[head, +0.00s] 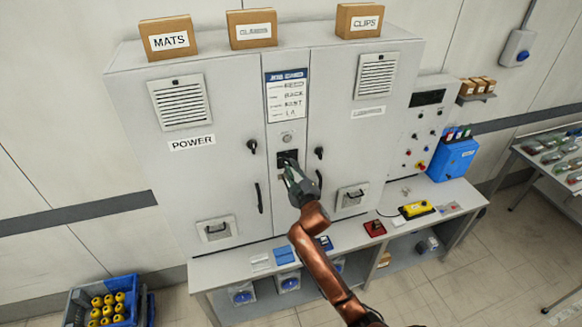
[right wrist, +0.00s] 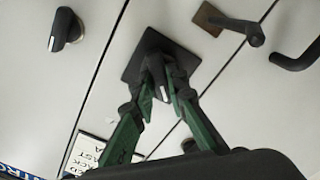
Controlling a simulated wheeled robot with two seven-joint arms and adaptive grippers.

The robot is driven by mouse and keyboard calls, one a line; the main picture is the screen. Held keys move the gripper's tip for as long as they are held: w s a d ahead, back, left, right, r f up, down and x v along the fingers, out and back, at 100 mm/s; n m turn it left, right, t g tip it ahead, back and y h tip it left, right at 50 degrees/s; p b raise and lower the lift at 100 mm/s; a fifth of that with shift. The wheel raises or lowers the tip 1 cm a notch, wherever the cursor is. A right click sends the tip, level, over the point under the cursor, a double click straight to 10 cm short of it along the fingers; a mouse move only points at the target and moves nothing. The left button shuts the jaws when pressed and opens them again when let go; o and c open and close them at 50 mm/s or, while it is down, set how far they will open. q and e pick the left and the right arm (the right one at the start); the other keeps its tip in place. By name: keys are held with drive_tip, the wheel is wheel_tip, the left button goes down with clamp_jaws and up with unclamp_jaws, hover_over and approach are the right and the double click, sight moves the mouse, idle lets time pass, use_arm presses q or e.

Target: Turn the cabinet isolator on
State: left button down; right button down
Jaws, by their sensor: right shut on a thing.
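The cabinet isolator (head: 287,156) is a black square plate with a rotary handle on the narrow middle panel of the grey cabinet. In the right wrist view its black plate (right wrist: 143,62) and the dark handle (right wrist: 157,70) show between the green fingers. My right gripper (head: 291,167) reaches up to it from the front. In the right wrist view the gripper (right wrist: 160,92) is shut on the handle, one finger on each side. The fingers partly hide the handle, so I cannot tell its on or off position. My left gripper is not in view.
Black door knobs (head: 252,146) and (head: 319,153) flank the isolator, with door pulls (head: 260,198) below. A counter (head: 345,240) below holds a red box (head: 375,228) and a yellow control box (head: 416,210). Boxes marked MATS (head: 168,38) and CLIPS (head: 359,20) stand on top.

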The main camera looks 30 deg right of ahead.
drive_tip(key=m+p, duration=0.1)
drive_tip(key=m, duration=0.4)
drive_tip(key=shift+m+p, duration=0.3)
drive_tip(key=shift+f+m+p, duration=0.15)
drive_tip(key=shift+m+p, duration=0.45)
drive_tip(key=shift+m, duration=1.3)
drive_tip(key=c, duration=1.9)
unclamp_jaws()
drive_tip(key=shift+s, duration=0.1)
drive_tip(key=v, duration=1.2)
drive_tip(key=shift+a, duration=0.1)
